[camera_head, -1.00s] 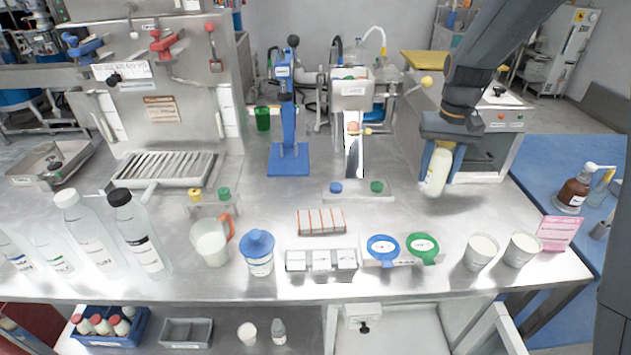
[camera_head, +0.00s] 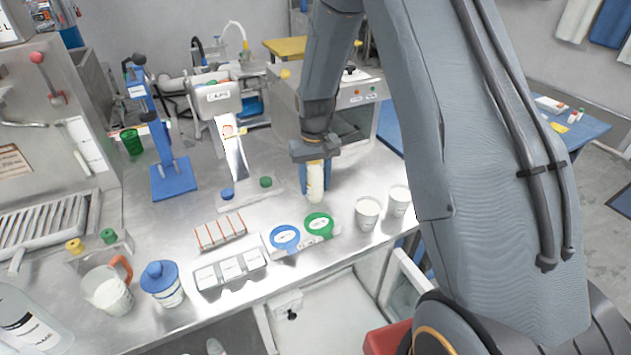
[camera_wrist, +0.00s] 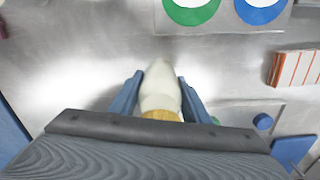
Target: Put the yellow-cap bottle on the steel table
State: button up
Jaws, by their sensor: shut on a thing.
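The pale, whitish bottle (camera_head: 316,184) is in my gripper (camera_head: 315,166), hanging roughly upright over the steel table (camera_head: 180,222). My gripper is shut on it from above. In the wrist view the bottle (camera_wrist: 160,80) lies between the two blue fingers (camera_wrist: 160,97), with the yellow cap (camera_wrist: 161,115) nearest the wrist. The bottle's base is at or just above the table top behind the green ring; I cannot tell whether it touches. The bottle's label is not readable.
The green ring (camera_head: 319,224) and blue ring (camera_head: 285,236) lie in front of the bottle. Two white cups (camera_head: 368,213) stand to its right. A small rack with blue and green knobs (camera_head: 265,182) is at left. A boxy machine (camera_head: 352,115) stands behind.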

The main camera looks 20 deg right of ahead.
jog(key=shift+f, duration=0.15)
jog(key=o, duration=1.3)
jog(key=shift+c, duration=0.2)
notch_tip(320, 180, up, 12)
jog(key=b, duration=0.3)
jog(key=shift+b, duration=0.35)
jog(key=s+f+t, duration=0.1)
jog(key=s+f, duration=0.1)
jog(key=s, duration=2)
jog(key=shift+s+f, duration=0.15)
jog(key=shift+s, duration=0.2)
